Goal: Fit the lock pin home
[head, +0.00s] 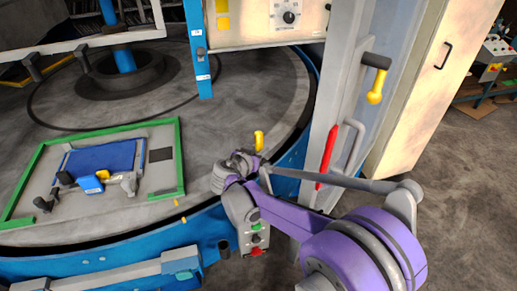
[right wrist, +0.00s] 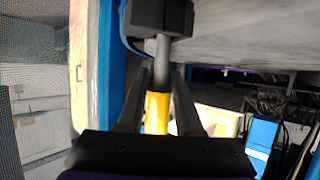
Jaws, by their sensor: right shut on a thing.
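In the right wrist view, my right gripper (right wrist: 158,98) is shut on the yellow grip of the lock pin (right wrist: 156,112). The pin's grey shank runs up from between the fingers to a black block (right wrist: 160,17). The shank's end is hidden at the block, so I cannot tell how deep it sits. In the head view, my right gripper (head: 243,161) is at the round table's right rim, with a yellow handle (head: 258,141) upright just beyond it. I cannot tell whether that handle is the held pin. My left gripper is out of view.
A large grey round table (head: 110,225) with a blue rim carries a green-framed plate (head: 181,160). A grey post with a red handle (head: 327,150) and another yellow handle (head: 375,96) stands close right of my gripper. A button box (head: 257,237) sits below the rim.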

